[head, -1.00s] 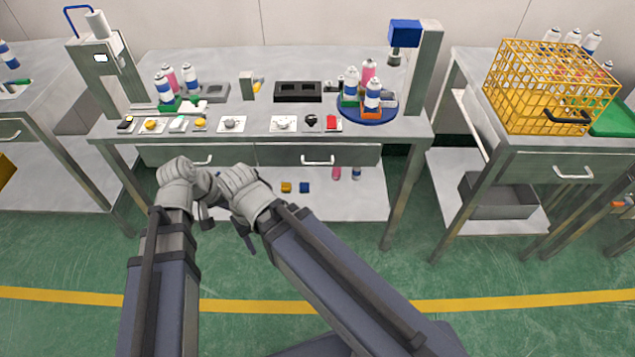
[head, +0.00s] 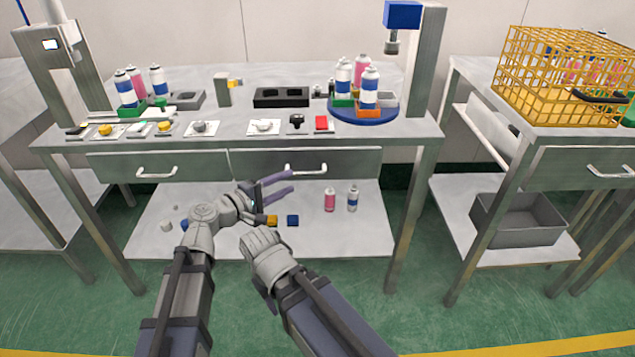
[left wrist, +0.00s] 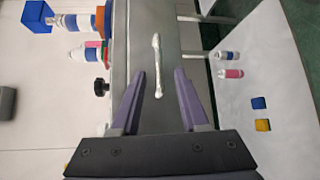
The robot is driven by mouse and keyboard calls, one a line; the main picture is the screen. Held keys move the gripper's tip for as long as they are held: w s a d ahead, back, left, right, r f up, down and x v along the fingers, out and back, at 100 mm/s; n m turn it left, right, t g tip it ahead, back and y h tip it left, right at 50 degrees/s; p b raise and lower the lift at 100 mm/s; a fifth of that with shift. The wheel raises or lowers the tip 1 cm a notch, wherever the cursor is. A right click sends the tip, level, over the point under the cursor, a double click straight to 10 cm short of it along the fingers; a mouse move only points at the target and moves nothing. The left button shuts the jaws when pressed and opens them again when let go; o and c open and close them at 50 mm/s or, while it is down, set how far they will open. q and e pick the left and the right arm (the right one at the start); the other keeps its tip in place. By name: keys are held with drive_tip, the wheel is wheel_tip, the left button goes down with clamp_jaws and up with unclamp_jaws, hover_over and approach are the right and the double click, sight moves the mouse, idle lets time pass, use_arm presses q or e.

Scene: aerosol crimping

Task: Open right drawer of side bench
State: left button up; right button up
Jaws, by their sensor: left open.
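The bench in front of me has two closed drawers side by side under its top. The right drawer (head: 345,162) has a pale bar handle (head: 305,169). My left gripper (head: 291,182) is open, its purple fingers pointing at this handle from just below and in front. In the left wrist view the handle (left wrist: 157,80) shows between the two spread fingers of the left gripper (left wrist: 157,74); I cannot tell whether they touch it. My right arm is folded low in front of me, and its gripper fingers are hidden.
The left drawer (head: 120,168) is beside it. Cans, small trays and a blue turntable (head: 362,115) stand on the benchtop. The lower shelf (head: 370,225) holds cans and small blocks. Another bench on the right carries a yellow wire basket (head: 520,90) and a grey bin (head: 515,222).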

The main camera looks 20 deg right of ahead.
sight(304, 174)
use_arm(q)
drive_tip(key=b+x, duration=0.1)
drive_tip(key=x, duration=0.7)
drive_tip(key=shift+r, duration=0.1)
clamp_jaws()
idle(0.4)
idle(1.1)
